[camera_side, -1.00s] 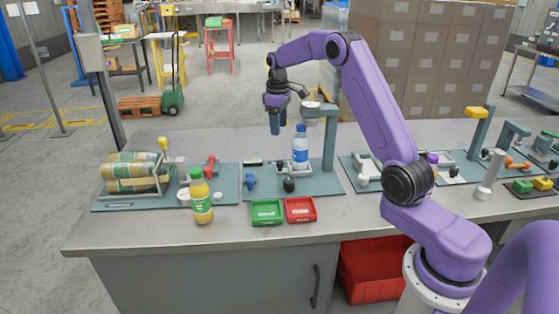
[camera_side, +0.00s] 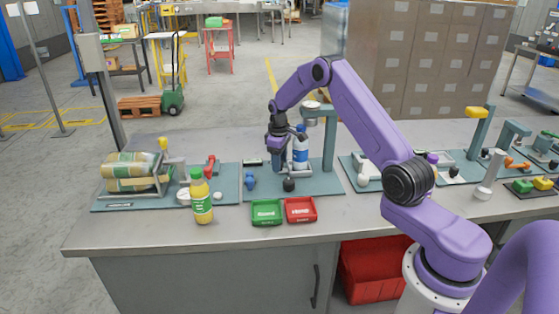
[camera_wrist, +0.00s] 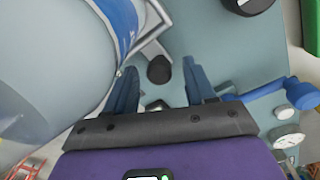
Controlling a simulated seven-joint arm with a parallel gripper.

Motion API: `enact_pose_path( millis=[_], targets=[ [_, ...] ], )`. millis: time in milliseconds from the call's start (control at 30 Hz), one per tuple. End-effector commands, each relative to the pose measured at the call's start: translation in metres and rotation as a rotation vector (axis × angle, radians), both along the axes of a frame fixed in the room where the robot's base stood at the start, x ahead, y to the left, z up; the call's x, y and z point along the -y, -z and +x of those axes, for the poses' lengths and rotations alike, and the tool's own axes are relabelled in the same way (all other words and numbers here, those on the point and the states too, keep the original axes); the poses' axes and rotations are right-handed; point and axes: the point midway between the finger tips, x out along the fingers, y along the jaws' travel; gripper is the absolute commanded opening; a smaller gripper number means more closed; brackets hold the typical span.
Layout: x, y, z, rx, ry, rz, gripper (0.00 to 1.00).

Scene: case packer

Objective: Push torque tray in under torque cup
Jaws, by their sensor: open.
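The torque cup (camera_side: 311,105) is a pale cup on the arm of a teal post (camera_side: 330,140). A clear bottle with a blue label (camera_side: 301,158) stands upright below it, and fills the left of the wrist view (camera_wrist: 50,60). The torque tray appears to be the grey metal bracket beside the bottle (camera_wrist: 153,45); it is mostly hidden. My gripper (camera_side: 281,170) is low over the teal base, just left of the bottle. In the wrist view my gripper (camera_wrist: 160,80) has its blue fingers apart, with a black knob (camera_wrist: 159,69) showing between them. Contact cannot be told.
A blue handle (camera_side: 250,181) stands left of my gripper, and a black ball knob (camera_side: 289,184) in front. Green (camera_side: 267,212) and red (camera_side: 300,210) trays lie at the table's front. A yellow bottle (camera_side: 201,200) stands further left. Bare table lies behind the station.

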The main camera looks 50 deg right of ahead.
Motion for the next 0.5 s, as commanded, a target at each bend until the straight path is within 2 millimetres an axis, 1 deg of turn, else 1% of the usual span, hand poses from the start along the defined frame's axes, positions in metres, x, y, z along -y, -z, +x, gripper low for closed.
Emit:
enact_pose_path(
  millis=[200,233,267,300,367,400,500],
  targets=[
    [0.0002,0.0002,0.0001,0.000,0.000,0.000,0.55],
    [0.0002,0.0001,0.0001,0.000,0.000,0.000,0.48],
    [0.0002,0.0001,0.0001,0.000,0.000,0.000,0.38],
    [0.0002,0.0001,0.0001,0.000,0.000,0.000,0.25],
    [0.0001,0.0000,0.0000,0.000,0.000,0.000,0.06],
    [0.0001,0.0000,0.0000,0.000,0.000,0.000,0.00],
    [0.0002,0.0000,0.0001,0.000,0.000,0.000,0.00]
  ],
)
